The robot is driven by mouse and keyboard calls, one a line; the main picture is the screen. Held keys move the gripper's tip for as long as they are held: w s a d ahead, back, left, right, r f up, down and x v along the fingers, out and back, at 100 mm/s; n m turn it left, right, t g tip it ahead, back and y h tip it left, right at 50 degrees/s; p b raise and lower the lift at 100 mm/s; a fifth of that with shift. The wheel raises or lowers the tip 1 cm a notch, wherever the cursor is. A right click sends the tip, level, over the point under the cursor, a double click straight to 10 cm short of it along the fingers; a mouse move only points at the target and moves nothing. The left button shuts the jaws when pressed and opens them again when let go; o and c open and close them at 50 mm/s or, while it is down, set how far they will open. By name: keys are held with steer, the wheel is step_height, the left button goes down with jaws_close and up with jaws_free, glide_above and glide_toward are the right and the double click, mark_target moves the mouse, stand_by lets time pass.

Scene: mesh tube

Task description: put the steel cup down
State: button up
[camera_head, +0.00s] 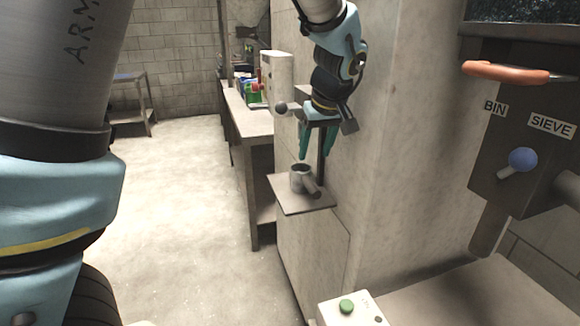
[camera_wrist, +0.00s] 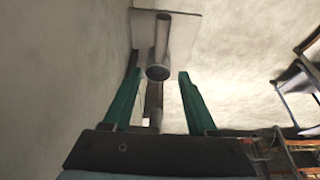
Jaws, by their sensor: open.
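The steel cup (camera_head: 298,179) stands upright on a small grey shelf (camera_head: 290,202) fixed to the side of a pale wall or cabinet, in the head view. Its handle points toward the lower right. My gripper (camera_head: 317,157) is just above the cup, with its green fingers pointing down and apart. In the wrist view the cup (camera_wrist: 158,72) shows beyond the open fingertips of my gripper (camera_wrist: 158,78), with the small shelf (camera_wrist: 187,35) under it. Nothing shows between the fingers as held.
A long bench (camera_head: 250,122) with coloured containers (camera_head: 250,90) runs behind the shelf. A machine panel (camera_head: 520,130) labelled BIN and SIEVE, with an orange handle (camera_head: 505,72) and a blue knob (camera_head: 522,159), is at right. A green button (camera_head: 347,306) is at the front. The floor at left is clear.

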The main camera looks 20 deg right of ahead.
steer(key=w+a+f+g, duration=0.15)
steer(key=w+a, duration=0.25)
steer(key=a, duration=0.6)
steer(key=s+a+f, duration=0.1)
steer(key=s+a, duration=0.1)
steer(key=a, duration=0.7)
steer(key=s+a+f+g, duration=0.1)
steer(key=a+f, duration=0.1)
steer(key=a, duration=0.7)
steer(key=s+a+f, duration=0.2)
steer(key=a, duration=0.8)
steer(key=shift+s+f, duration=0.2)
steer(key=shift+s, duration=0.1)
steer(key=shift+g, duration=0.25)
